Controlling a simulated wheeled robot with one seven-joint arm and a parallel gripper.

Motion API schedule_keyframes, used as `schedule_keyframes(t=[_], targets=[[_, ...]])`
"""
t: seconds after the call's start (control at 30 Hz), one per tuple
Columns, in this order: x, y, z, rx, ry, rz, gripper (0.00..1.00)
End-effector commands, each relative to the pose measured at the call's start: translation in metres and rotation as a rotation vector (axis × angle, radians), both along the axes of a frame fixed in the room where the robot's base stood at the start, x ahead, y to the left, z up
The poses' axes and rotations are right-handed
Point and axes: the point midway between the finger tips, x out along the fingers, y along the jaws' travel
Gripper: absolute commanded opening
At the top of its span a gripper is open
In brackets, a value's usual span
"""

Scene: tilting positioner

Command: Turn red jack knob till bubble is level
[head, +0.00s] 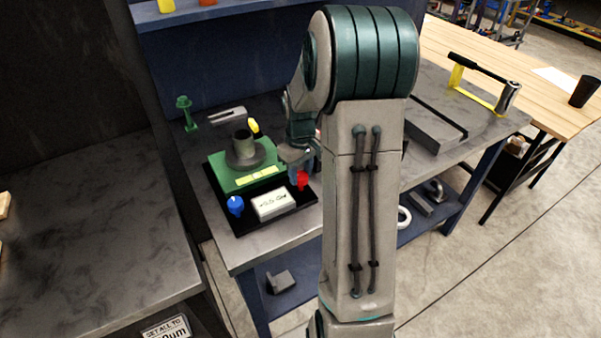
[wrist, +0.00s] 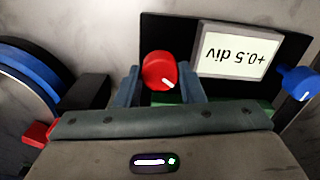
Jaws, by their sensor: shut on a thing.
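The red jack knob (wrist: 160,71) shows in the wrist view between the two fingers of my gripper (wrist: 163,85), which is shut on it. A white pointer mark on the knob points to the lower right. In the head view the red knob (head: 302,181) is at the right front corner of the positioner's black base (head: 247,226), with my gripper (head: 301,168) at it. The readout (wrist: 236,52) shows upside down in the wrist view and reads +0.5 div. The green tilting plate (head: 222,181) carries a grey round fixture. The bubble itself cannot be made out.
A blue knob (head: 235,205) sits at the left front corner of the base, beside the white readout box (head: 271,204). A green stand (head: 186,113) is behind the positioner. A grey slotted block (head: 432,125) and a yellow-framed tool (head: 484,88) lie to the right on the bench.

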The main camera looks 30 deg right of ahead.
Motion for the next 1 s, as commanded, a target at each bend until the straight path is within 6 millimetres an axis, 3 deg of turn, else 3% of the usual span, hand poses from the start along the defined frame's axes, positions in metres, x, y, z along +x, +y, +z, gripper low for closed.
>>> schedule_keyframes(t=[0.5,1.0], targets=[[0.0006,-0.0003,0.0009,0.0,-0.002,0.359,0.13],[0.0007,-0.0005,0.001,-0.001,-0.002,0.44,0.13]])
